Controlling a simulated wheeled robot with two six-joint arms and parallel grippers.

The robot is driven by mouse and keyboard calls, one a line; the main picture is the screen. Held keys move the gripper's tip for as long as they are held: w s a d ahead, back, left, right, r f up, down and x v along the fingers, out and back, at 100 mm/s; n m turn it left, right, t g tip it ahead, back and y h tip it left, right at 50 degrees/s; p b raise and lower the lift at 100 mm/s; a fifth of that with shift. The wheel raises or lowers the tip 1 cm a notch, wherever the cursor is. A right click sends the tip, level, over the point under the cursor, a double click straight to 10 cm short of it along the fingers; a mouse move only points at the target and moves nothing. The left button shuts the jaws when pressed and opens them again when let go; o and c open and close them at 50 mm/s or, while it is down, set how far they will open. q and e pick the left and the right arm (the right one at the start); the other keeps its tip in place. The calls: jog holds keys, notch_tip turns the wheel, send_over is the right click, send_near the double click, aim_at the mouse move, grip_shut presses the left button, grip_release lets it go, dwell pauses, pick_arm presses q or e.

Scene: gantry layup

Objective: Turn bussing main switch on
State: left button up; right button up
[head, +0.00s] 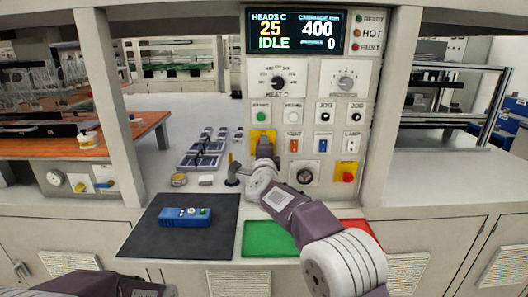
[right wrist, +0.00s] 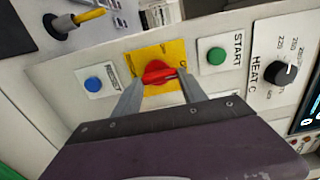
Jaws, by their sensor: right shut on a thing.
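The bussing main switch, a red rotary knob (right wrist: 158,72) on a yellow plate, shows in the right wrist view. Its handle lies roughly along the line toward the START button (right wrist: 217,55). My right gripper (right wrist: 160,84) is shut on the knob, one finger on each side. In the head view, the yellow plate (head: 262,134) is on the panel below the green button, and my right gripper (head: 264,150) covers the knob. Its lettering is too small to read. My left gripper is out of view; only part of that arm shows at the lower left.
Near the switch are a blue button (right wrist: 93,84), the HEAT C dial (right wrist: 285,72) and a red emergency button (head: 347,177). The display (head: 296,32) reads IDLE. A blue pendant (head: 185,216) lies on a black mat (head: 150,241). Green (head: 262,238) and red mats lie under my right arm.

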dwell(0.4)
jog(key=o, duration=1.4)
jog(key=shift+c, duration=0.2)
